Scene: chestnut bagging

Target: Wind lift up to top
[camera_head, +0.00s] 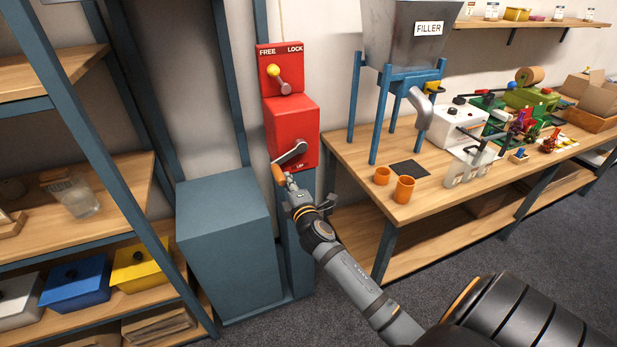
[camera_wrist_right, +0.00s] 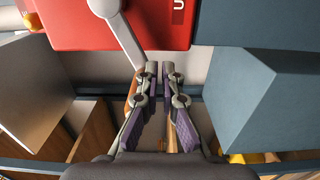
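The red lift winch box (camera_head: 291,132) is fixed to a blue post and also shows in the wrist view (camera_wrist_right: 85,30). Its grey crank arm (camera_head: 291,153) slants down left to an orange handle (camera_head: 278,173). My right gripper (camera_head: 288,180) is at the handle, just right of it in the head view. In the wrist view, the two fingertips (camera_wrist_right: 162,70) are close together with a narrow gap. The handle (camera_wrist_right: 131,93) shows beside and partly behind the left finger; its grip contact is hidden. My left gripper is not in view.
Above the winch, a lever with a yellow knob (camera_head: 273,71) leans toward FREE on a FREE/LOCK plate. A blue-grey block (camera_head: 228,240) stands left of the post. The workbench (camera_head: 345,160) with filler (camera_head: 405,35) and orange cups (camera_head: 404,189) is at right; shelves are at left.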

